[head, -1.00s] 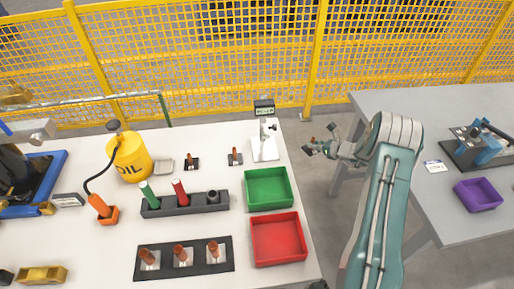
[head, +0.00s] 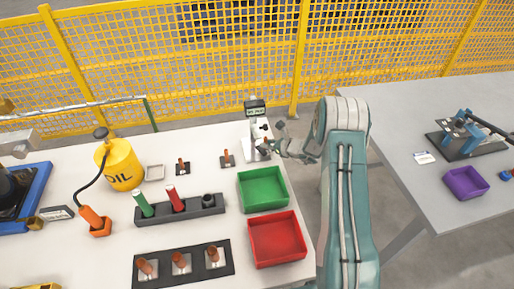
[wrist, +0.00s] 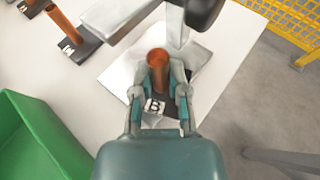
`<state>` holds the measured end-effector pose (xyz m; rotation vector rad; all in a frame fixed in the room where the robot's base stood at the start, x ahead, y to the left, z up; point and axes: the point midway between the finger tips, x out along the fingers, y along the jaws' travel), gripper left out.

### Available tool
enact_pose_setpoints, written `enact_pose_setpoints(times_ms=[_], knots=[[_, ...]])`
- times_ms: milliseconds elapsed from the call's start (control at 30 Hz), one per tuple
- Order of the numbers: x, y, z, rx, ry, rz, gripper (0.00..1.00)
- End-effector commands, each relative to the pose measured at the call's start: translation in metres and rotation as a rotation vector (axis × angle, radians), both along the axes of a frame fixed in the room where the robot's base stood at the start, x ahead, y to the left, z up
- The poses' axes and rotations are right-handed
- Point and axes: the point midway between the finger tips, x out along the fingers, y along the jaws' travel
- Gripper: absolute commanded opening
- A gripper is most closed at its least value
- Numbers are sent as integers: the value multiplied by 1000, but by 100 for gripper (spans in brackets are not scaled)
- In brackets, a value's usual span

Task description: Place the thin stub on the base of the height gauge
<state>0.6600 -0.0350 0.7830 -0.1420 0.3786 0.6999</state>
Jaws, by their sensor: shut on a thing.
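My gripper (wrist: 159,72) is shut on a copper-coloured cylindrical stub (wrist: 158,60), which stands roughly upright between the fingertips. In the head view my gripper (head: 272,146) is at the height gauge (head: 256,112), on its right side. The gauge has a dark digital display on a post. Its pale flat base (wrist: 118,76) lies beneath the stub in the wrist view. The gauge's arm and dark part (wrist: 203,12) are close beyond the stub. I cannot tell whether the stub touches the base. A label marked B (wrist: 155,107) shows between the fingers.
A green bin (head: 263,190) and a red bin (head: 277,240) stand in front of the gauge. Two small dark stands with copper stubs (head: 227,158) (head: 182,167) are to its left. A yellow fence (head: 200,75) runs behind. The table's right edge is close.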

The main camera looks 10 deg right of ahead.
Motion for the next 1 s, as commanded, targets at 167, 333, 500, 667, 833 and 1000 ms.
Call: enact_pose_setpoints(times_ms=[167, 333, 500, 667, 833, 1000], knots=[[0, 21, 0, 1, 0, 4, 0], [0, 37, -12, 0, 2, -2, 0], [0, 37, -15, 0, -1, -1, 0], [0, 37, -17, 0, 0, 0, 0], [0, 37, -17, 0, 0, 0, 54], [0, 37, -17, 0, 0, 0, 54]])
